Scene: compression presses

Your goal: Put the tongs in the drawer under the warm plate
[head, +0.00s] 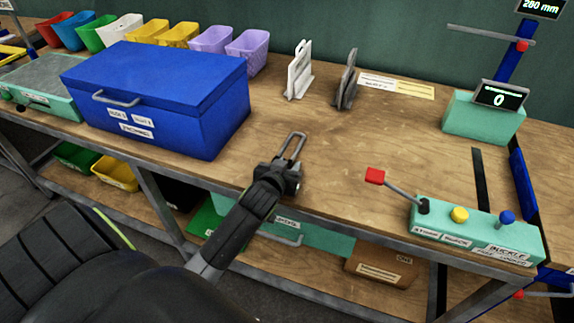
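My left gripper (289,160) is above the front part of the wooden bench. Two narrow grey bars, close together with a slim gap, point away from its dark body. I cannot tell whether these are its fingers or tongs held in it. No other tongs can be made out. At the far left stands a teal unit with a dark grey top, which looks like the warm plate (45,75). A drawer front with a dark handle (30,100) shows below that top and looks shut. My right gripper is not in view.
A large blue lidded box (165,90) stands between the teal unit and my gripper. Coloured bins (210,38) line the back. Upright white (299,70) and grey (347,80) pieces stand behind my gripper. A lever panel (470,228) is at right. The bench middle is clear.

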